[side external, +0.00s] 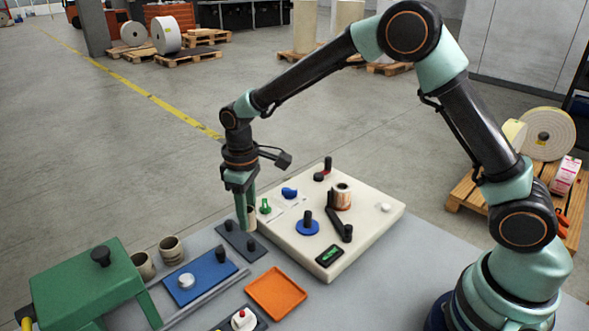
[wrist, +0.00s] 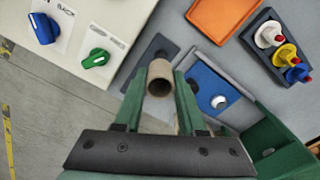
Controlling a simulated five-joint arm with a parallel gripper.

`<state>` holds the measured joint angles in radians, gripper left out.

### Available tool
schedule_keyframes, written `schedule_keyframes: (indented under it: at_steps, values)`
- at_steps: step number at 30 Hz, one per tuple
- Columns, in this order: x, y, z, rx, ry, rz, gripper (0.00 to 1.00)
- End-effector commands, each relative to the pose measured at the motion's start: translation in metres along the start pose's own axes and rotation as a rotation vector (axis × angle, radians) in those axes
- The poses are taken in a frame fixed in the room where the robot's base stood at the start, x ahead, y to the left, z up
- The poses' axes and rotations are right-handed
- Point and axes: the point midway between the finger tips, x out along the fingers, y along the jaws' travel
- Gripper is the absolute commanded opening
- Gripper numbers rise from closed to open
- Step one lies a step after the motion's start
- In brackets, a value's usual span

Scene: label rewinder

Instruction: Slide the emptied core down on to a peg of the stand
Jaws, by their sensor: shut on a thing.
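My gripper (side external: 246,212) points down over the stand, shut on a brown cardboard core. The core (side external: 251,217) is a short, hollow tube, held upright between the fingers and partly hidden by one of them. The wrist view shows its open end (wrist: 160,75) between the green fingers. The stand (side external: 238,243) is a dark grey plate with short upright pegs, beside the white machine. One peg (side external: 251,246) shows bare just below the core in the side view. I cannot tell whether the core's lower end is around a peg or only above it.
The cream rewinder (side external: 370,215) with spindles, a label roll (side external: 342,196) and knobs lies right of the gripper. A blue plate (side external: 200,278), an orange tray (side external: 276,291), two tan cores (side external: 171,250) and a green box (side external: 85,283) stand in front and left.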

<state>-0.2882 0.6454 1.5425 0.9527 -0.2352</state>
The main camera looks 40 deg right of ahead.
Motion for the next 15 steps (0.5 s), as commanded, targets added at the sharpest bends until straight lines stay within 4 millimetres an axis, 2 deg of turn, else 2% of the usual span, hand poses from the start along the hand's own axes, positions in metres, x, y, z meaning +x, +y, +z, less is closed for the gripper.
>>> schedule_keyframes:
  at_steps: [15]
  values:
    - [0.029, 0.0, 0.001, 0.0, -0.002, 0.0, 0.13]
